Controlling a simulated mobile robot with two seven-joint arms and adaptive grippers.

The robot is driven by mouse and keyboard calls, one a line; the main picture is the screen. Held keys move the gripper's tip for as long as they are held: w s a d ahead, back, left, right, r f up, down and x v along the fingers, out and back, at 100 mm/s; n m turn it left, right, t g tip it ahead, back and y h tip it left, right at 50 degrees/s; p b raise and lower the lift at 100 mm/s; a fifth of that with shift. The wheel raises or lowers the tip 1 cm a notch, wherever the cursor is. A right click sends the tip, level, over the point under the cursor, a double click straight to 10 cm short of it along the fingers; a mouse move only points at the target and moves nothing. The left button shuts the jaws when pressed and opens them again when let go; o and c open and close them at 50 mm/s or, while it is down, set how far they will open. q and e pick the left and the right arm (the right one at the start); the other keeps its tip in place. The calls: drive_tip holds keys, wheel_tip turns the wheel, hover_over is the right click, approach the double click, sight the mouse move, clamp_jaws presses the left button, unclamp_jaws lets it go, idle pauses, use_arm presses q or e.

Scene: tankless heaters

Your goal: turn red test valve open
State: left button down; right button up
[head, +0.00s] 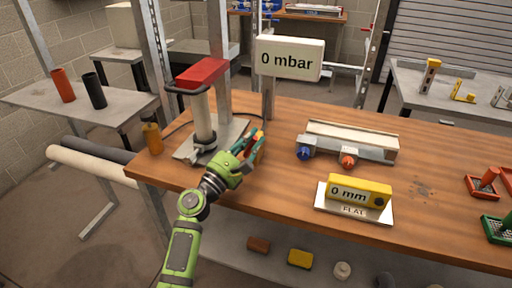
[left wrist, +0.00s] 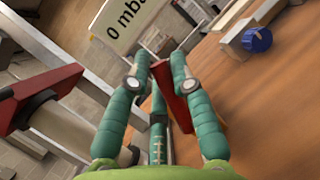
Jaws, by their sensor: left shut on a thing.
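My left gripper (head: 252,146), with green-teal fingers, is at the pump stand's right side, over the wooden bench. In the left wrist view its fingers (left wrist: 160,72) are closed around a flat red piece (left wrist: 175,97), which looks like the red test valve's handle. In the head view the fingers mostly hide this piece, so the valve's angle and body cannot be made out. The display sign (head: 290,59) reads "0 mbar". My right gripper is in neither view.
A stand with a red top (head: 201,74) and pale cylinder is left of the gripper. To the right are a grey manifold with a blue knob (head: 304,153) and an orange-red knob (head: 348,160), and a yellow "0 mm" gauge (head: 358,191).

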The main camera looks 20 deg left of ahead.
use_arm(q)
drive_tip(key=shift+a+r+n+t+y+b, duration=0.1)
drive_tip(key=shift+a+n+t+y+b, duration=0.2)
drive_tip(key=shift+n, duration=0.65)
drive_tip(key=shift+a+r+n+t+y+b, duration=0.15)
drive_tip(key=shift+a+n+t+y, duration=0.25)
drive_tip(key=shift+n, duration=0.5)
drive_tip(key=shift+a+f+n+t+y+b, duration=0.1)
drive_tip(key=shift+a+n+t+y+b, duration=0.2)
drive_tip(key=shift+n, duration=0.65)
drive_tip(key=shift+r, duration=0.1)
drive_tip(key=c, duration=1)
unclamp_jaws()
drive_tip(key=shift+c, duration=0.2)
drive_tip(key=shift+d, duration=0.1)
drive_tip(key=shift+s+f, duration=0.15)
drive_tip(key=shift+f, duration=0.1)
drive_tip(key=v, duration=1.1)
drive_tip(key=shift+s, duration=0.3)
